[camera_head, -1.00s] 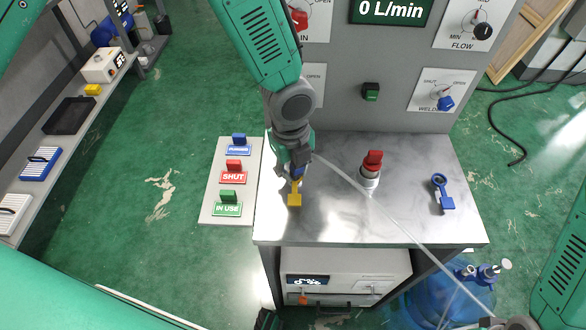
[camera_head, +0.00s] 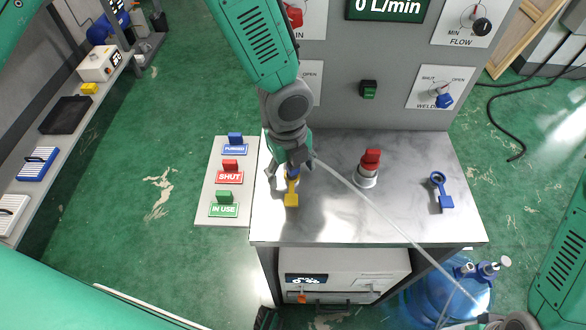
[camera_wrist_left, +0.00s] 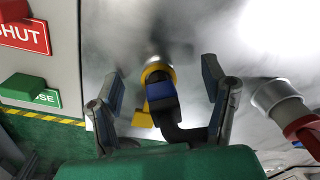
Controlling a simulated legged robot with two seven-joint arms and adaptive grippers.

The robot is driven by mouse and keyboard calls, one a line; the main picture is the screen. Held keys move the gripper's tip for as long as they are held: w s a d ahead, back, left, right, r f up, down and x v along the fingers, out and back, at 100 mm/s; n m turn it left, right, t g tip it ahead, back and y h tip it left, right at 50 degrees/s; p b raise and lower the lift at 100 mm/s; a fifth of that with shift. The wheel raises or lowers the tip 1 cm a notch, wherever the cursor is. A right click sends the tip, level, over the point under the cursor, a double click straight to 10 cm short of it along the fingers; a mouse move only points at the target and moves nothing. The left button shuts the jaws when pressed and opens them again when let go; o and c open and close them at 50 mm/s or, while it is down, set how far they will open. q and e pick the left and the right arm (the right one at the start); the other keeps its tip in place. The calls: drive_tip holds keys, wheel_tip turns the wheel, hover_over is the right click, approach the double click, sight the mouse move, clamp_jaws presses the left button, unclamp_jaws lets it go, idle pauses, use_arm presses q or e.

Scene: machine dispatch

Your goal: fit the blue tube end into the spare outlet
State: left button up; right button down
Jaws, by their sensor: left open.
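My left gripper (camera_head: 290,168) is over the left outlet on the metal bench top. It is open, with its fingers apart on either side of the blue tube end (camera_wrist_left: 161,93) in the left wrist view. The blue end sits at the yellow-ringed outlet (camera_wrist_left: 158,72), whose yellow tag (camera_head: 291,199) shows in the head view. How deep it sits is hidden. The pale tube (camera_head: 380,208) runs from there to the lower right. A red-capped outlet (camera_head: 368,172) and a blue-ringed outlet (camera_head: 438,178) stand to the right. My right gripper (camera_head: 492,320) is mostly cut off at the bottom edge.
A panel with PURGED, SHUT and IN USE tags (camera_head: 214,214) lies left of the bench. The grey control panel (camera_head: 330,110) rises behind the outlets. A blue cylinder (camera_head: 470,295) stands at the lower right. The front of the bench top is clear.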

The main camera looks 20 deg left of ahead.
use_arm(q)
drive_tip(key=shift+r, duration=0.15)
drive_tip(key=shift+r+p, duration=2.95)
drive_tip(key=shift+p, duration=0.1)
drive_tip(key=shift+s+f, duration=0.1)
drive_tip(key=shift+s, duration=0.05)
